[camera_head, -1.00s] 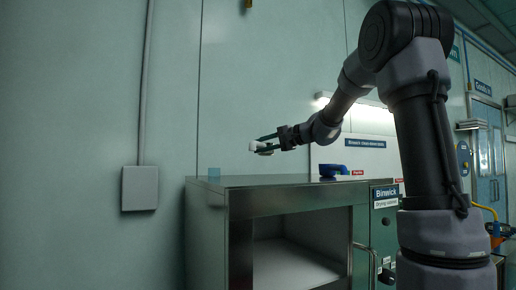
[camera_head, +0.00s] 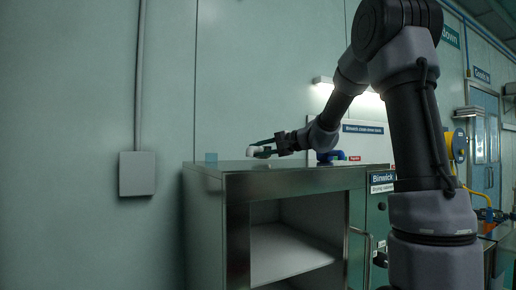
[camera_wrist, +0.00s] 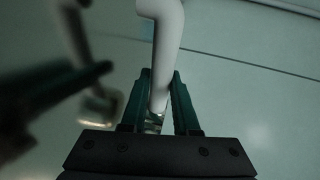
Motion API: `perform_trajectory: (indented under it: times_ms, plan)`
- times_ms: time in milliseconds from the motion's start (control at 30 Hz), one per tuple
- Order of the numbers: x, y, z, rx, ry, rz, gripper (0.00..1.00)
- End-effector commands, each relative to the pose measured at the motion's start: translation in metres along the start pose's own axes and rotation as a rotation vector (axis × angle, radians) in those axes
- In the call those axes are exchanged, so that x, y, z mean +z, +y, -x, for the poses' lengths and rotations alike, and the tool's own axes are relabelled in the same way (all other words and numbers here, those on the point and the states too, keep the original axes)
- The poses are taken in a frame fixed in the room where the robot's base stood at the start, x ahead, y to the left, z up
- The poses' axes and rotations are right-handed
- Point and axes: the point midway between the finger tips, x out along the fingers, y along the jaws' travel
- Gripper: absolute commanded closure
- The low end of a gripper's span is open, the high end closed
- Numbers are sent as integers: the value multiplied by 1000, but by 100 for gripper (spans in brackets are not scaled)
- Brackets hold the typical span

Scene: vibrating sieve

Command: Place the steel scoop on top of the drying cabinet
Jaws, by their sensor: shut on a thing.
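The drying cabinet (camera_head: 300,181) is a steel box with a flat, shiny top and an open-fronted compartment. My gripper (camera_head: 262,148) is low over its top, towards the back. It is shut on the steel scoop, which shows in the head view as a small pale shape (camera_head: 256,152). In the wrist view, a smooth white curved part of the scoop (camera_wrist: 166,40) runs between my two green fingers (camera_wrist: 162,98), with a small shiny metal bit near their base. The rest of the scoop is out of view. I cannot tell whether the scoop touches the top.
A blue object (camera_head: 330,155) is on or behind the cabinet top at right. The top's left and front are clear. The wall with a grey box (camera_head: 137,173) stands behind. The wrist view shows a dark blurred reflection.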

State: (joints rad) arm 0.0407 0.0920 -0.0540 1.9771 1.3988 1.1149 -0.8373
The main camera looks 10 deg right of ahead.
Motion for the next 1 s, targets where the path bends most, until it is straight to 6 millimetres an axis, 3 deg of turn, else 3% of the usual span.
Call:
perform_trajectory:
  times_ms: [933, 967, 1000]
  plan:
    - [1, 12, -2, 0, 0, 0, 100]
    - [1, 12, -2, 0, 0, 0, 64]
    - [1, 11, -2, 0, 0, 0, 48]
